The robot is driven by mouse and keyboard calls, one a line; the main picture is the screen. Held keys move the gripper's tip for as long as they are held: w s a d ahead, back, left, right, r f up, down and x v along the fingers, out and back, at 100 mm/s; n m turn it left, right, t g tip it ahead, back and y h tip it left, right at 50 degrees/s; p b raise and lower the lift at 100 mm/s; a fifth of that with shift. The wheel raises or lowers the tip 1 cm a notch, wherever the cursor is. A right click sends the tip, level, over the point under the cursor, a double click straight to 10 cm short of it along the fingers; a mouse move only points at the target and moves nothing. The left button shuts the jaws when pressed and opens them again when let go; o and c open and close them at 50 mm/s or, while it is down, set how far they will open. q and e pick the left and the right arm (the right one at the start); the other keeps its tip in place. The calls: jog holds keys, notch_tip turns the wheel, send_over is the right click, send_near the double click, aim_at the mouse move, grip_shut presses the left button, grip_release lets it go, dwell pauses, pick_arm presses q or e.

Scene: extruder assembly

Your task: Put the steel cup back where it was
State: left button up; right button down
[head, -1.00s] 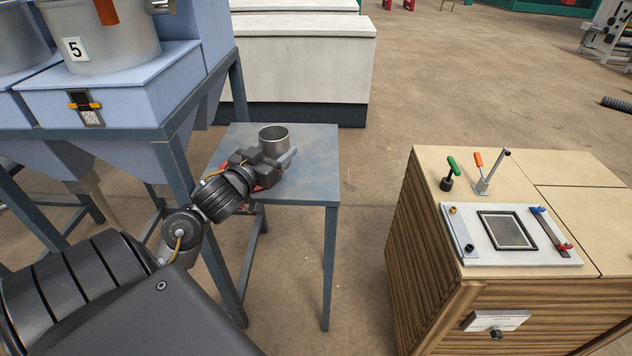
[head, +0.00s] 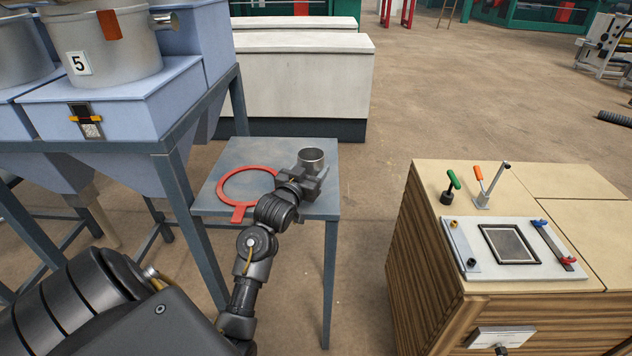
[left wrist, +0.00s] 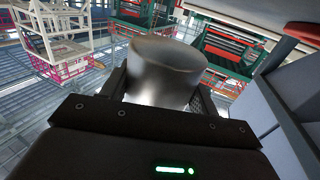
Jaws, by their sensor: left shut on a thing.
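The steel cup (head: 312,157) is a short, open-topped metal cylinder near the right side of the small blue-grey table (head: 250,153). My left gripper (head: 311,173) is shut on the cup from the near side. In the left wrist view the cup (left wrist: 165,68) stands between the two fingers. I cannot tell whether the cup's base touches the table. A red ring with a tab (head: 222,193) lies on the table to the left of the cup and is empty. My right gripper is not in view.
A blue hopper frame with a pot marked 5 (head: 110,45) stands close on the left. A wooden cabinet (head: 430,255) with clamps and a framed plate stands on the right. Floor shows between the table and cabinet. A white counter (head: 300,75) is behind the table.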

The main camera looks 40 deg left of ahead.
pick_arm(q)
jog(key=shift+w+d+f, duration=0.2)
jog(key=shift+w+f, duration=0.4)
jog(key=shift+f, duration=0.1)
notch_tip(320, 180, down, 2)
jog(key=shift+f+p, duration=0.15)
jog(key=shift+p, duration=0.4)
jog(key=shift+f, duration=0.45)
jog(key=o, duration=1.1)
jog(key=shift+f, duration=0.15)
